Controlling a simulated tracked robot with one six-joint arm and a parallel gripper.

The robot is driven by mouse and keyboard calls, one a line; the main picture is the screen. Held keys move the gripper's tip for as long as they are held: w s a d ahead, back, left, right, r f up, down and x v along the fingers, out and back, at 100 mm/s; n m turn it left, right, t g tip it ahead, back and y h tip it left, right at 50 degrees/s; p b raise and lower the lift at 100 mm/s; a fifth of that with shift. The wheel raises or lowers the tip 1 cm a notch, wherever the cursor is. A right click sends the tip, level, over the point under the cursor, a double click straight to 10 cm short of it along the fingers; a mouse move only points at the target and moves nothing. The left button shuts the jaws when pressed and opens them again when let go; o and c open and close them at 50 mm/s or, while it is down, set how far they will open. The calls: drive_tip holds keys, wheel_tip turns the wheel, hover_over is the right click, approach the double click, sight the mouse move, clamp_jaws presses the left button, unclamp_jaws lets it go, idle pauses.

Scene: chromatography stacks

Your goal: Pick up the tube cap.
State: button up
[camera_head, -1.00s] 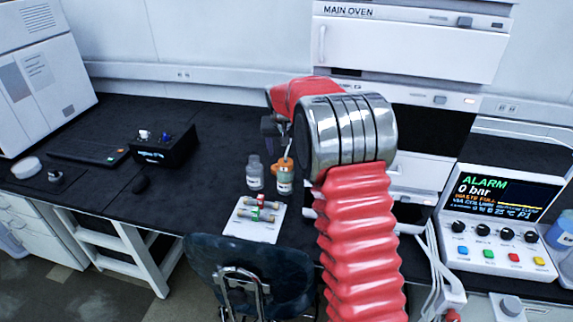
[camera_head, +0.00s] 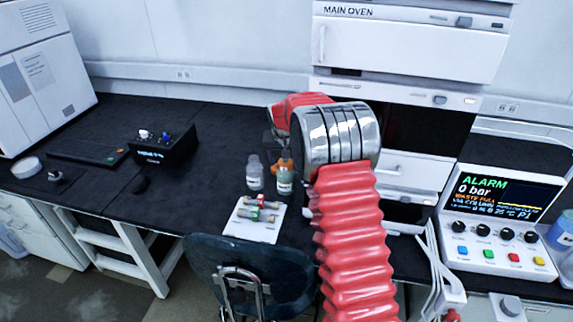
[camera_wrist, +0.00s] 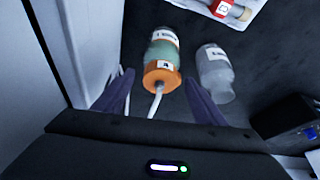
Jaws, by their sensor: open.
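The orange tube cap (camera_wrist: 161,76) sits on a bottle with a green-blue lower part (camera_wrist: 162,50) in the wrist view. A pale tube (camera_wrist: 156,102) rises from the cap toward my gripper. In the head view the cap (camera_head: 284,166) is partly hidden, on the bottle (camera_head: 285,184) standing on the bench. My gripper (camera_wrist: 158,77) is open, with one dark finger to each side of the cap and tube in the picture. I cannot tell how far above the cap the fingertips are. In the head view my arm mostly hides the gripper.
A clear bottle (camera_head: 254,173) stands just left of the capped one; it also shows in the wrist view (camera_wrist: 213,72). A white tray (camera_head: 238,228) with columns lies in front. An oven stack (camera_head: 405,42) rises close on the right. A black box (camera_head: 163,147) stands left.

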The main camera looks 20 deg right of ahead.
sight(285, 164)
drive_tip(key=shift+w+f, duration=0.15)
drive_tip(key=shift+f, duration=0.2)
idle(0.3)
drive_tip(key=c, duration=1.2)
drive_tip(key=shift+o, duration=0.2)
drive_tip(key=shift+r, duration=0.1)
drive_tip(key=shift+r, duration=1.65)
drive_tip(key=shift+s+r, duration=0.1)
drive_tip(key=shift+s, duration=0.1)
drive_tip(key=s+a, duration=0.3)
drive_tip(key=s, duration=0.5)
drive_tip(key=s+a, duration=0.4)
drive_tip(key=s, duration=0.4)
drive_tip(key=shift+a, duration=0.25)
